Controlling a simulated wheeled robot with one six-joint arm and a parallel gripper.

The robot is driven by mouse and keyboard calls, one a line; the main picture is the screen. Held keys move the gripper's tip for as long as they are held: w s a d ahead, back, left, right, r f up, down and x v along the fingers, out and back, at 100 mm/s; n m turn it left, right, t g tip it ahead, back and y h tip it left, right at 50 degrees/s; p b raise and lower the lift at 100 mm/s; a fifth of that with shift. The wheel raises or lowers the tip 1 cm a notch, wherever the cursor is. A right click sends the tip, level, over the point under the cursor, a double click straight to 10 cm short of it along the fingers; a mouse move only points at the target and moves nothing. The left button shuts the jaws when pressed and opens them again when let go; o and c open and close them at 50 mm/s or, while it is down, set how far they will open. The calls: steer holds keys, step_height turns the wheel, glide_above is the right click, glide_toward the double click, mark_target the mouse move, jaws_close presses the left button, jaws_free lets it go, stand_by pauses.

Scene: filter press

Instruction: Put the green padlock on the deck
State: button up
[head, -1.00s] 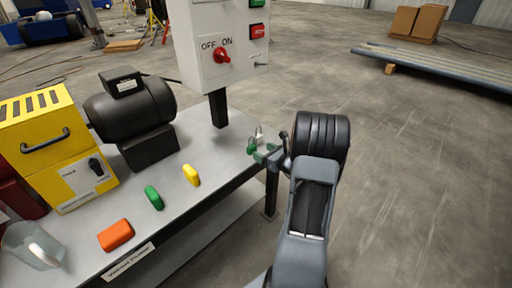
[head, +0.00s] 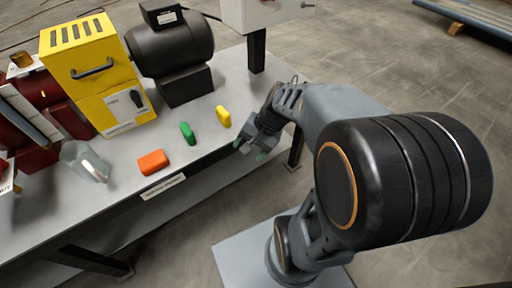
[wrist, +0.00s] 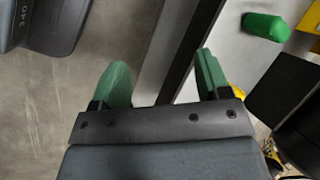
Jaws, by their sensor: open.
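My gripper (head: 250,149) is at the deck's front edge, to the left of the loop. In the wrist view its green-tipped fingers (wrist: 161,84) are wide apart with nothing between them. One finger is over the floor, the other over the deck edge. A rounded green block (head: 188,132) lies on the deck and also shows in the wrist view (wrist: 265,27).
A yellow block (head: 223,117) and an orange block (head: 151,161) lie beside the green one. A control box (head: 268,12) on a post is behind.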

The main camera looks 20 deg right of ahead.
steer(key=s+r+n+h, duration=0.1)
steer(key=n, duration=0.2)
steer(key=s+n+h, duration=0.1)
steer(key=n+h, duration=0.1)
steer(key=s+r+n+t+h, duration=0.1)
steer(key=n+h, duration=0.1)
steer(key=n, duration=0.1)
steer(key=shift+s+r+n, duration=0.2)
steer(key=shift+r+n, duration=0.1)
steer(key=shift+r, duration=0.05)
steer(key=shift+r, duration=0.15)
